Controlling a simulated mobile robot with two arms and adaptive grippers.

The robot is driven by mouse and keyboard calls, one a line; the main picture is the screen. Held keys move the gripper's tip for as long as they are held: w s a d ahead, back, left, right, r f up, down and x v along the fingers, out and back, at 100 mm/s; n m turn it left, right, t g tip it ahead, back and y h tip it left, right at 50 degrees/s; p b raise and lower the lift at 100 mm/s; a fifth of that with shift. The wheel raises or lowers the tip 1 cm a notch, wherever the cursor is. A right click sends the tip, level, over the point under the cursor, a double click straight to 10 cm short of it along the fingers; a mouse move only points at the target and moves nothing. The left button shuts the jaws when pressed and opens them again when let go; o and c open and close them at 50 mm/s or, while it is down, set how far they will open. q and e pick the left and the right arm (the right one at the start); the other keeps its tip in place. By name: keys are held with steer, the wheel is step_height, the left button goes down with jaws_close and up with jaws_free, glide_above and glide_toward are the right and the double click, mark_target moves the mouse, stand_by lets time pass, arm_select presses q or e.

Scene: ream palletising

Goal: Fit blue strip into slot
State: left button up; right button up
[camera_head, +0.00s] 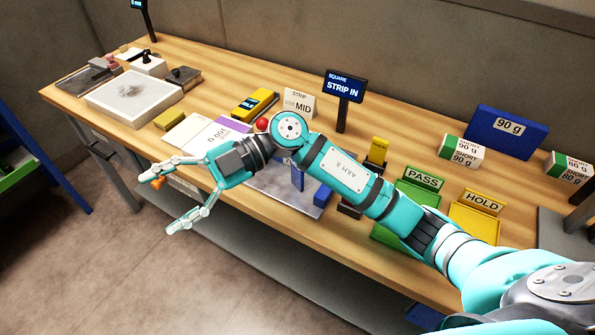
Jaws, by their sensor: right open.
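My right gripper (158,203) reaches in from the right across the bench. Its two fingers are spread wide and empty, out over the bench's front edge. A blue upright piece (297,178) stands at a grey metal plate (270,190), and a smaller blue piece (322,195) shows beside it. I cannot tell which, if either, is the blue strip. My right arm covers part of the plate, and no slot can be made out. A dark display (344,86) reads "SQUARE STRIP IN". A white card (298,103) reads "STRIP USE MID". My left gripper is not in view.
A blue "90 g" board (507,130) and boxed reams (460,152) stand behind. A white-topped block (133,99) is at the far left. Floor lies beyond the front edge.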

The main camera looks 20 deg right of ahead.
steer(key=w+d+f+h, duration=0.3)
steer(key=w+d+h, duration=0.2)
steer(key=d+h, duration=0.15)
step_height(320, 180, up, 6)
steer(key=m+t+h, duration=0.3)
steer(key=m+h, duration=0.4)
steer(key=h, duration=0.3)
glide_above(297, 174)
steer(key=f+p, duration=0.1)
steer(key=f, duration=0.3)
steer(key=f+p, duration=0.1)
steer(key=f, duration=0.2)
steer(key=f+p, duration=0.2)
steer(key=f, duration=0.2)
steer(key=shift+w+d+f, duration=0.2)
steer(key=shift+w+f, duration=0.1)
steer(key=shift+w, duration=0.1)
steer(key=shift+f+p, duration=0.25)
steer(key=shift+p, duration=0.1)
step_height(297, 174, down, 4)
steer(key=shift+s+r+p, duration=0.1)
steer(key=shift+r+p, duration=0.05)
steer(key=shift+p, duration=0.85)
steer(key=shift+f, duration=0.5)
steer(key=c, duration=1.3)
steer(key=shift+c, duration=0.2)
